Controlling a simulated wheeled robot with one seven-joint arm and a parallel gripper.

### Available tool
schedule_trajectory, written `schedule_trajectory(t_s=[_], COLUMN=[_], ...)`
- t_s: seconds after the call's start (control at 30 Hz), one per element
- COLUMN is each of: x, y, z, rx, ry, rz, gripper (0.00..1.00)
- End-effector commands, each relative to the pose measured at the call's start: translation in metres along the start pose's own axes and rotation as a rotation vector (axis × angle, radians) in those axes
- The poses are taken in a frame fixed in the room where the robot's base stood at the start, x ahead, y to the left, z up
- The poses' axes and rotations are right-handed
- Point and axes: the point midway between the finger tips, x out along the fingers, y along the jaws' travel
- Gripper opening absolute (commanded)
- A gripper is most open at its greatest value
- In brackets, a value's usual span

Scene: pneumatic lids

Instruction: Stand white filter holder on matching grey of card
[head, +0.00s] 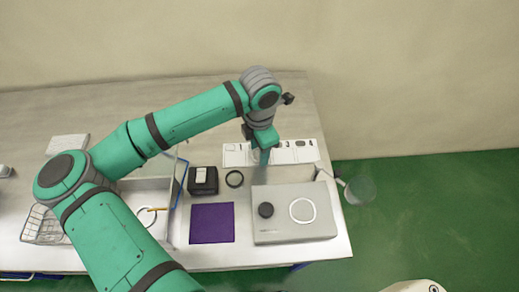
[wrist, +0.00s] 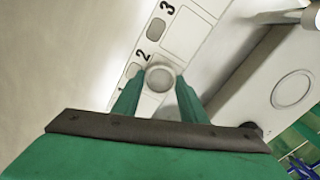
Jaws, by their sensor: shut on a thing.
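A white card (head: 308,151) lies along the back of the worktop. In the wrist view the card (wrist: 185,38) shows printed numbers 2 and 3, with a grey patch (wrist: 155,28) by the 3 and another patch (wrist: 134,70) by the 2. My gripper (wrist: 158,88) is shut on the round, whitish filter holder (wrist: 160,77), seen end-on between the fingers over the card near the 2. I cannot tell whether the holder touches the card. In the head view my gripper (head: 264,158) points down at the card's left half, and the holder is mostly hidden there.
A grey case (head: 285,231) with a black knob (head: 265,210) and white ring (head: 302,210) stands in front of the card. A sink with a wire basket (head: 42,226) is further left.

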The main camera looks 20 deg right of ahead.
Motion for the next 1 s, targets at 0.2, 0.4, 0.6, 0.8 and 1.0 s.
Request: schedule_trajectory(t_s=[0.2,0.4,0.6,0.8,1.0], x=[0.000,0.003,0.002,-0.002,-0.031], y=[0.000,0.000,0.000,0.001,0.001], z=[0.000,0.000,0.000,-0.001,-0.001], rx=[0.000,0.000,0.000,-0.002,0.000], ry=[0.000,0.000,0.000,-0.001,-0.001], rz=[0.000,0.000,0.000,0.001,0.004], gripper=[0.14,0.55,0.57,0.57,0.57])
